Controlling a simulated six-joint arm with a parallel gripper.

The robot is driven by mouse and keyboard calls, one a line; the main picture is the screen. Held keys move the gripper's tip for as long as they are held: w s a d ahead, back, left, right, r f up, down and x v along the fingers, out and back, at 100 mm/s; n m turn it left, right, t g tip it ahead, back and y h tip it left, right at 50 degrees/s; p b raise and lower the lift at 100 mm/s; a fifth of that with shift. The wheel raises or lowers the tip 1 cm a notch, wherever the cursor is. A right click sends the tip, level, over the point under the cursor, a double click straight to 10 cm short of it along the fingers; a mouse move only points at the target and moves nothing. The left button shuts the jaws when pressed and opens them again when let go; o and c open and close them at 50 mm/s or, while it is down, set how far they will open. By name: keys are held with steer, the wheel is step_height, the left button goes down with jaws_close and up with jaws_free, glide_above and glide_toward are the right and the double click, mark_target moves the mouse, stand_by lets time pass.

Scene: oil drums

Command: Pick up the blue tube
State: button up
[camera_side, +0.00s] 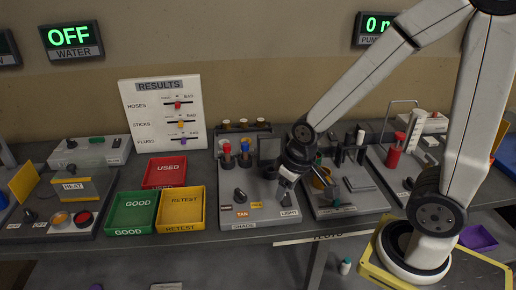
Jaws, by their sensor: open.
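A small upright piece with a blue upper part (244,146) stands at the back left of the grey shade station; it appears to be the blue tube, but it is too small to be certain. A similar piece with a red part (227,151) stands just to its left. My gripper (287,195) hangs low over the right part of the same station, to the right of and nearer the camera than the blue piece. It is open, with nothing visible between its fingers.
Red (164,171), green (131,212) and yellow (181,207) trays stand left of the shade station (234,212). A rack of dark-capped bottles (243,126) stands behind it. A station with upright posts (350,196) is close on the right. A results board (162,112) stands behind the trays.

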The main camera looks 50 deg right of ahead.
steer(key=w+d+r+m+g, duration=0.1)
steer(key=w+d+m, duration=0.2)
steer(key=w, duration=0.5)
steer(key=w+d+m, duration=0.3)
steer(key=w, duration=0.4)
steer(key=m+g, duration=0.2)
steer(key=m, duration=0.5)
glide_above(245, 144)
steer(key=shift+w+f, duration=0.1)
steer(key=shift+f, duration=1.05)
steer(key=shift+f, duration=1.3)
steer(key=shift+d+f, duration=0.1)
steer(key=shift+f, duration=2.45)
